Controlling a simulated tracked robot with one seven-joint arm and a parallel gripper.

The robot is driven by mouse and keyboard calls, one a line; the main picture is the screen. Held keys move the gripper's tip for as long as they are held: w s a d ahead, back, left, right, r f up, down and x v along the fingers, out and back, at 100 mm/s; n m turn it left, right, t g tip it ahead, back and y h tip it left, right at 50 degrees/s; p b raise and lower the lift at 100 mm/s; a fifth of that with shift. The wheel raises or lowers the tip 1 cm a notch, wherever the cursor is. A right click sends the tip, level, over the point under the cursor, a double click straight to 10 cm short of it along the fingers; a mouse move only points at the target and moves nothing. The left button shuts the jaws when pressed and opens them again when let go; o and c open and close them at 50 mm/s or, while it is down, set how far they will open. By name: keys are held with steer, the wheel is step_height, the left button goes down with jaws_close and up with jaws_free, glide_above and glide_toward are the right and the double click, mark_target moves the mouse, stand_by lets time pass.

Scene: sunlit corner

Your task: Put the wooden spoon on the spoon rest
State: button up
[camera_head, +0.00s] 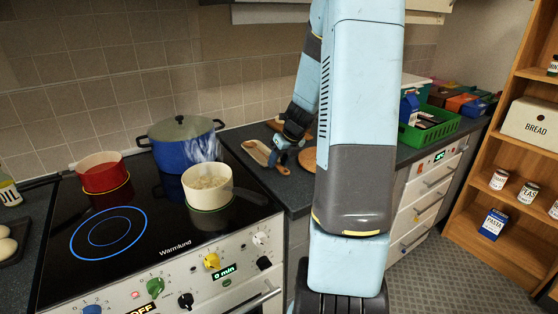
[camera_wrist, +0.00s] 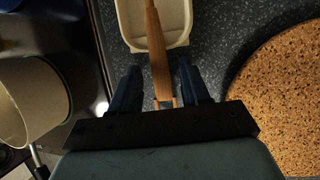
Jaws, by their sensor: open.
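The cream spoon rest (camera_head: 250,147) lies on the dark counter just right of the stove. It also shows at the top of the wrist view (camera_wrist: 131,22). The wooden spoon's handle (camera_wrist: 158,60) extends over the rest's near edge in the wrist view, toward my gripper. The spoon's bowl is out of view there. My gripper (camera_wrist: 159,84) is open, with its fingers on either side of the handle and gaps showing.
A round cork mat (camera_wrist: 285,90) lies close on the right. A steaming cream pot (camera_head: 208,187), a blue pot (camera_head: 180,150) and a red pot (camera_head: 100,173) stand on the stove at left. A green crate (camera_head: 430,133) stands farther right on the counter.

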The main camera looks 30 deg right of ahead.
steer(key=shift+f, duration=0.1)
steer(key=shift+f, duration=0.1)
steer(key=s+f+v, duration=0.1)
steer(key=s+v, duration=0.1)
steer(key=v, duration=1.1)
steer(key=s+a+r+n+h, duration=0.1)
steer(key=s+a+r+n, duration=0.35)
steer(key=a+n, duration=0.35)
steer(key=s+a+r+n, duration=0.45)
steer(key=a+n, duration=0.25)
steer(key=n, duration=0.3)
steer(key=s+a+r+n, duration=0.1)
steer(key=s+a+n, duration=0.2)
steer(key=s+n, duration=0.2)
steer(key=s+a+r+n+t+h, duration=0.1)
steer(key=s+a+n, duration=0.2)
steer(key=n, duration=0.9)
steer(key=s, duration=0.3)
steer(key=shift+r+n, duration=0.3)
steer(key=shift+r, duration=0.05)
steer(key=shift+w+a, duration=0.1)
